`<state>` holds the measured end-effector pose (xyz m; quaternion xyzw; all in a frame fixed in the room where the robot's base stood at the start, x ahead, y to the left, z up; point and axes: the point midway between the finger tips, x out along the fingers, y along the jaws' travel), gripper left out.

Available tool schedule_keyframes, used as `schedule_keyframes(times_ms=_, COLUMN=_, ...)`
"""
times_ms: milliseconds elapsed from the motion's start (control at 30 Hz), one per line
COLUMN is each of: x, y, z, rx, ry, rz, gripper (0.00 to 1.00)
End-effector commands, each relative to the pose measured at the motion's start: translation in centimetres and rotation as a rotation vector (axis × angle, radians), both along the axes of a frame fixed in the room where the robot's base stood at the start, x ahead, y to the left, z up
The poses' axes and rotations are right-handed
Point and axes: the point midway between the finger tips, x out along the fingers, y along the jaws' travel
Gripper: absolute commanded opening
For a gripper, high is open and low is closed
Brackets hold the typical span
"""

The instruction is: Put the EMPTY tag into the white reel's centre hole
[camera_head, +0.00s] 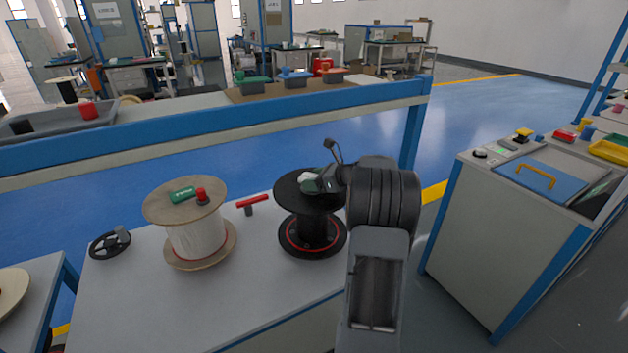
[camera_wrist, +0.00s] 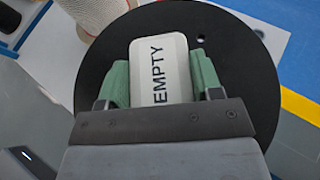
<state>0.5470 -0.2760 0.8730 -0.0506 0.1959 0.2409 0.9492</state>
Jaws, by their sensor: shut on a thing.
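The white EMPTY tag (camera_wrist: 158,62) is held between the green pads of my gripper (camera_wrist: 160,75) in the wrist view, its lettering facing the camera. In the head view my gripper (camera_head: 313,182) is over the black reel (camera_head: 316,228); the black reel's top disc (camera_wrist: 245,85) fills the wrist view behind the tag. The reel with white winding (camera_head: 196,240) stands to the left on the table, with a wooden top flange. A green tag (camera_head: 182,194) and a red-topped plug (camera_head: 202,196) are on that flange. Its centre hole cannot be made out.
A black handwheel (camera_head: 110,243) is at the table's left end. A blue-edged shelf (camera_head: 200,130) runs behind the table (camera_head: 215,305). A machine cabinet (camera_head: 490,230) stands at right.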

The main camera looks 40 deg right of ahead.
Motion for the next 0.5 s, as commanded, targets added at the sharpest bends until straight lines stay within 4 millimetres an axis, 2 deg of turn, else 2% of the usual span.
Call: schedule_keyframes(times_ms=500, x=0.0, y=-0.02, z=-0.68, rx=0.0, ry=0.0, rz=0.0, gripper=0.36)
